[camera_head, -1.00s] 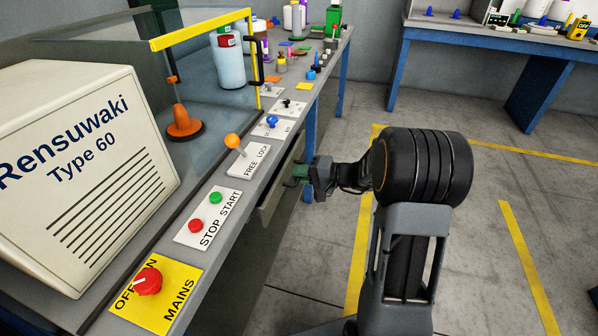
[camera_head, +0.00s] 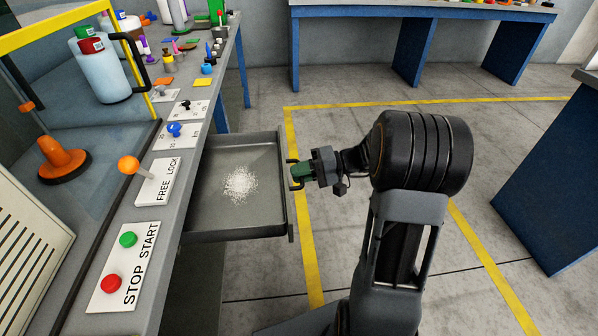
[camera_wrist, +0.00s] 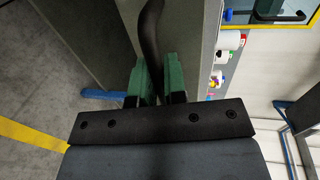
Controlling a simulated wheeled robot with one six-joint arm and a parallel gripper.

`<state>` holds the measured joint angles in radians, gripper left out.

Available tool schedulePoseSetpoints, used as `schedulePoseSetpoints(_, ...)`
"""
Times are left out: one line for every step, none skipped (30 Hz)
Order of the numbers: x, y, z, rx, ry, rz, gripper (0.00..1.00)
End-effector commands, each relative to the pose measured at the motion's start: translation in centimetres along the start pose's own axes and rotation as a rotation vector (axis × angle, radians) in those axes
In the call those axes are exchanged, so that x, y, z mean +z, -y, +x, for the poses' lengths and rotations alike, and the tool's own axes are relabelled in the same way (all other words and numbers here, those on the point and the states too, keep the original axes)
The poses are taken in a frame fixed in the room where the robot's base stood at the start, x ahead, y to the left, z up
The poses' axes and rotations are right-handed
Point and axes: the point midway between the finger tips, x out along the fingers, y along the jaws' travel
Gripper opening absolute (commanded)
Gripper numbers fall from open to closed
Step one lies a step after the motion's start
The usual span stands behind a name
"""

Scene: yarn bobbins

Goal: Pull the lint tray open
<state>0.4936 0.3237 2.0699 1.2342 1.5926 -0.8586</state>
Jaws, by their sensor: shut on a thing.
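The lint tray (camera_head: 212,205) is a grey, shallow drawer standing well out from the side of the bench in the head view. A pile of white lint (camera_head: 240,185) lies on its floor. My gripper (camera_head: 296,173) is at the tray's outer front, its green fingers shut on the dark handle (camera_head: 291,184). In the wrist view the green fingers (camera_wrist: 160,82) close around the dark curved handle bar (camera_wrist: 150,35). The tray's inner end is hidden under the bench top.
The bench top carries a FREE LOCK lever (camera_head: 128,165), a green START button (camera_head: 128,239) and a red STOP button (camera_head: 111,283). A blue bench (camera_head: 420,50) stands at the back.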

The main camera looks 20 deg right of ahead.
Motion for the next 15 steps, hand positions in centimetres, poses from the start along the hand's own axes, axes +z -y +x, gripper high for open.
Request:
schedulePoseSetpoints(0.19, -0.13, 0.04, 0.001, 0.009, 0.003, 0.00)
schedulePoseSetpoints(0.20, -0.14, 0.03, 0.001, 0.009, 0.003, 0.00)
schedulePoseSetpoints(0.19, -0.14, 0.02, 0.001, 0.009, 0.003, 0.00)
schedulePoseSetpoints(0.19, -0.15, 0.01, 0.001, 0.008, 0.003, 0.00)
schedulePoseSetpoints(0.19, -0.15, 0.00, 0.001, 0.008, 0.003, 0.00)
schedulePoseSetpoints(0.18, -0.15, -0.01, 0.001, 0.007, 0.004, 0.00)
schedulePoseSetpoints(0.18, -0.16, -0.02, 0.001, 0.007, 0.004, 0.00)
schedulePoseSetpoints(0.18, -0.16, -0.03, 0.001, 0.007, 0.004, 0.00)
schedulePoseSetpoints(0.17, -0.16, -0.04, 0.001, 0.006, 0.004, 0.00)
schedulePoseSetpoints(0.17, -0.17, -0.05, 0.001, 0.006, 0.004, 0.15)
schedulePoseSetpoints(0.16, -0.17, -0.06, 0.001, 0.006, 0.004, 0.18)
schedulePoseSetpoints(0.13, -0.16, -0.07, 0.001, 0.005, 0.003, 0.22)
schedulePoseSetpoints(0.12, -0.15, -0.09, 0.001, 0.004, 0.003, 0.25)
schedulePoseSetpoints(0.10, -0.14, -0.10, 0.001, 0.003, 0.003, 0.28)
schedulePoseSetpoints(0.09, -0.13, -0.12, 0.001, 0.002, 0.003, 0.31)
